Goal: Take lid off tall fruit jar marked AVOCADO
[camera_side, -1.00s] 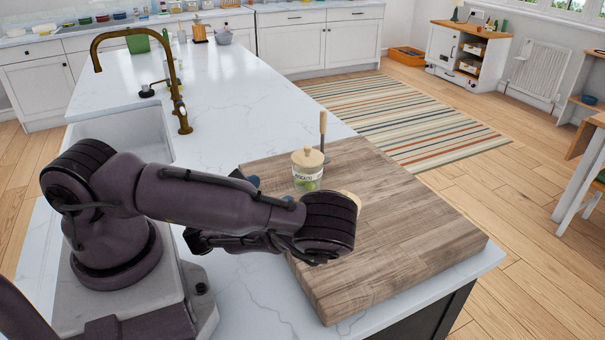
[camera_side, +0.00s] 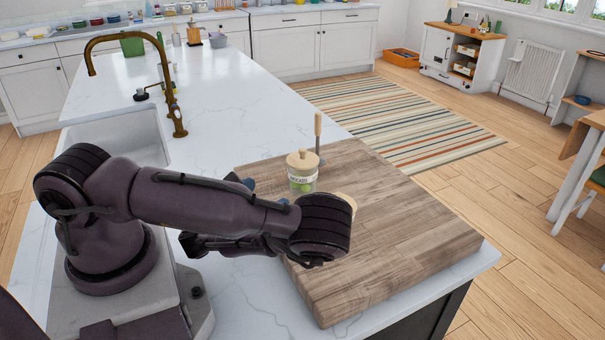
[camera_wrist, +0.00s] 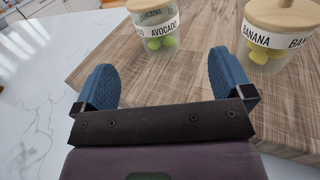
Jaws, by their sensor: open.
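The avocado jar (camera_side: 301,184) is clear glass with green fruit inside and a white AVOCADO label. It stands upright on a wooden board with its round, knobbed wooden lid (camera_side: 302,159) on. In the wrist view the avocado jar (camera_wrist: 162,38) is at the top centre, its lid (camera_wrist: 146,5) partly cut off by the frame edge. My gripper (camera_wrist: 161,80) is open, its two blue fingers apart with nothing between them. The jar stands beyond the fingertips, not touching them. In the side view my arm hides most of the gripper; only bits of blue finger show.
A banana jar (camera_wrist: 264,45) with a wooden lid stands right of the avocado jar in the wrist view. A wooden-handled tool (camera_side: 318,132) stands upright behind the avocado jar. The wooden board (camera_side: 410,230) is clear at the right. A tap (camera_side: 172,95) rises at the left.

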